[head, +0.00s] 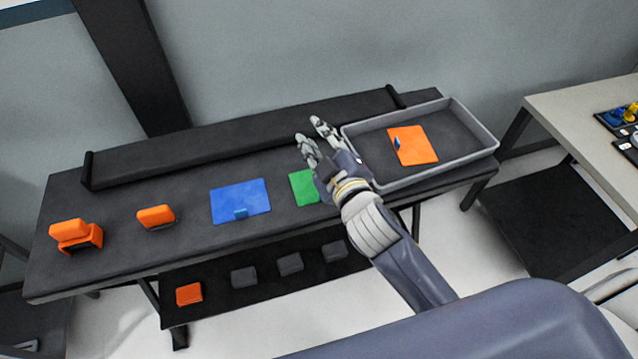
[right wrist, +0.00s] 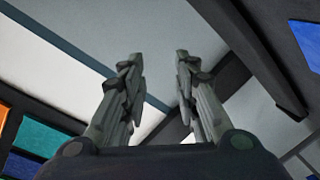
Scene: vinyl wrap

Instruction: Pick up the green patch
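The green patch (head: 303,188) lies flat on the dark table, between the blue patch and the grey tray. My right gripper (head: 316,130) is above the table, over and just beyond the green patch, and its wrist hides the patch's right part. In the right wrist view the two fingers of my right gripper (right wrist: 158,75) stand apart with nothing between them. A green shape (right wrist: 42,138) shows at that view's left edge; I cannot tell whether it is the patch. My left gripper is not in view.
A blue patch (head: 240,199) lies left of the green one. The grey tray (head: 492,136) holds an orange patch (head: 413,147). Orange blocks (head: 156,217) sit at the table's left. A dark raised ledge (head: 240,138) runs along the back. A lower shelf (head: 215,304) holds small blocks.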

